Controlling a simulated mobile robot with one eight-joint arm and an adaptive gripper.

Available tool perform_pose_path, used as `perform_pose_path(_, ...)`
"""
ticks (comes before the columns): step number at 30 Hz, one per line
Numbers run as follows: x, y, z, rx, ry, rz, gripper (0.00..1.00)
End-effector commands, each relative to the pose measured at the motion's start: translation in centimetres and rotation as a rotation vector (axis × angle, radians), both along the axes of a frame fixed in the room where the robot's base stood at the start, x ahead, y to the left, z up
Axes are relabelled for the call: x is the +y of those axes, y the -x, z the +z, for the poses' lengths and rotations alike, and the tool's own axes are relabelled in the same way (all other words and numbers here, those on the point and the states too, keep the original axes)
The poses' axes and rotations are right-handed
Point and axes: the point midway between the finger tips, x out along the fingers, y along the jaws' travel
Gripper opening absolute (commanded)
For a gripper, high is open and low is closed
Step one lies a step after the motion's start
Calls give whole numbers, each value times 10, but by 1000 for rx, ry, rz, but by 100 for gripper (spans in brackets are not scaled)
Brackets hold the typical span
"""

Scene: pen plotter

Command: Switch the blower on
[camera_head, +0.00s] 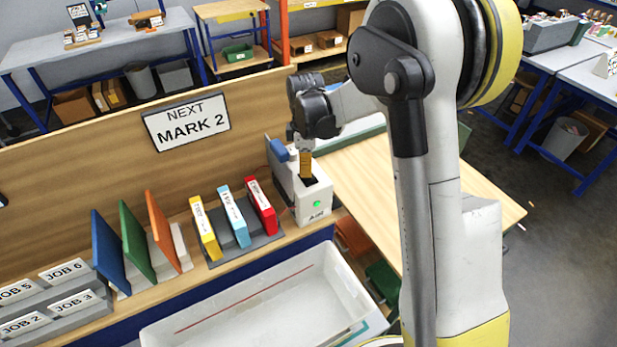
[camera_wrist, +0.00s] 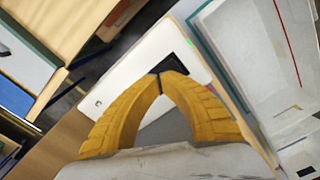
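A white box-shaped machine (camera_head: 310,198) stands at the right end of the bench. It has a dark slot in its top, a lit green spot on its front and a blue part (camera_head: 278,149) at its back left. I cannot tell whether it is the blower; nothing readable names one. The white machine also shows in the wrist view (camera_wrist: 130,72), with its dark opening beyond my fingertips. My gripper (camera_head: 305,176) points down over the machine's top. In the wrist view its yellow fingers (camera_wrist: 160,76) meet at the tips, with nothing visible between them. Contact with the machine cannot be told.
Yellow, blue and red upright blocks (camera_head: 233,216) stand in a dark rack left of the machine. Blue, green and orange panels (camera_head: 137,243) stand farther left. A white tray (camera_head: 185,334) lies in front. A sign (camera_head: 187,121) on the back board reads "NEXT MARK 2".

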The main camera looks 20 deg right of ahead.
Motion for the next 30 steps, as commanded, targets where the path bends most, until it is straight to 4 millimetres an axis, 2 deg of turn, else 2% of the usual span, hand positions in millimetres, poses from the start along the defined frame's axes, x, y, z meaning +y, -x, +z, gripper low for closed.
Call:
perform_pose_path(7,0,0,7,0,0,0,0)
perform_pose_path(30,0,0,71,0,0,0,0)
